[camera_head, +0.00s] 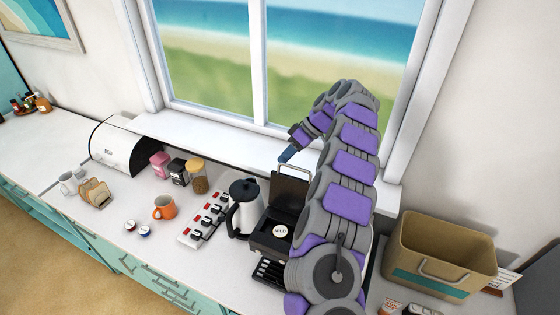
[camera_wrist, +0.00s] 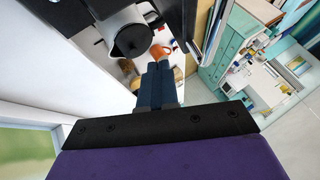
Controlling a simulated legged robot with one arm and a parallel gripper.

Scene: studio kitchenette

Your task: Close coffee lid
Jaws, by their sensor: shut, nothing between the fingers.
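The black coffee machine (camera_head: 268,238) stands on the counter left of my arm, with a round pod labelled "MILD" (camera_head: 280,231) in its open top. Its lid (camera_head: 290,190) is raised, standing about upright at the back of the machine. My gripper (camera_head: 287,155) is above and slightly behind the top of the lid, near the window; I cannot tell whether it touches the lid. In the wrist view its blue fingers (camera_wrist: 155,85) are together with nothing between them. My arm hides the right side of the machine.
A white and black kettle (camera_head: 243,208) stands close left of the machine; it also shows in the wrist view (camera_wrist: 132,38). A power strip (camera_head: 203,219), an orange mug (camera_head: 165,207) and several jars are farther left. A tan bin (camera_head: 440,255) is right of my arm. The window is behind.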

